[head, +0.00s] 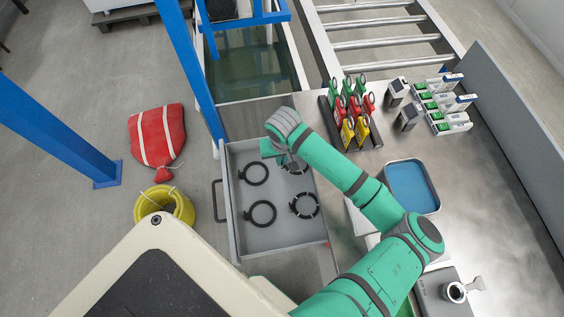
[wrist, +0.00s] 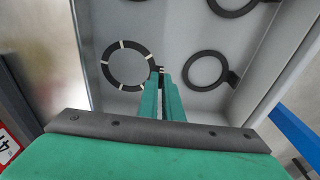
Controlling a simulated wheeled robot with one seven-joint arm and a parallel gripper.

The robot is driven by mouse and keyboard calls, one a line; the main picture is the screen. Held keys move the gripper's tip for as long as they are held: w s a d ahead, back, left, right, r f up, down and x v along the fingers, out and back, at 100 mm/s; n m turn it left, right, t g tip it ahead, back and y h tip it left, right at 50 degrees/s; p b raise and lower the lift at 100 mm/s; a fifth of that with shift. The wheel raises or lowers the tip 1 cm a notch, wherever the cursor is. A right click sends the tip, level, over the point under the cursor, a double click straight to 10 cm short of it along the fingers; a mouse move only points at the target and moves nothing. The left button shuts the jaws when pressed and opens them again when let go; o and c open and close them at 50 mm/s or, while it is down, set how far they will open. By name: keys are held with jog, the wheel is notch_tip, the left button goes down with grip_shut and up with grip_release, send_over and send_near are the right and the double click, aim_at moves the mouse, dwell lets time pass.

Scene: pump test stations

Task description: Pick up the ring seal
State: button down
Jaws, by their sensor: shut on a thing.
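A black ring seal with pale marks around its band (wrist: 106,70) is in the wrist view, over the grey drawer floor. My gripper (wrist: 160,76) is shut on the small tab at its edge. In the head view my gripper (head: 281,152) is low inside the drawer and partly hides this ring (head: 298,173). I cannot tell whether the ring is clear of the floor. A second ring with pale marks (head: 294,209) lies in the drawer, nearer me. Two plain black rings with tabs (head: 246,179) (head: 253,218) lie on the left side.
The open grey drawer (head: 232,222) has raised walls close around the gripper. On the steel bench to the right stand a rack of coloured tags (head: 349,108), small devices (head: 445,104) and a blue-lined tray (head: 412,187). A blue post (head: 187,62) rises behind the drawer's left side.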

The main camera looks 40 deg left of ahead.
jog(key=s+d+r, duration=0.2)
jog(key=s+r, duration=0.3)
jog(key=s, duration=0.1)
jog(key=s+d+r, duration=0.3)
jog(key=s+r, duration=0.2)
jog(key=s, duration=0.2)
notch_tip(320, 180, up, 8)
jog(key=shift+a+r, duration=0.2)
dwell(1.2)
dwell(0.3)
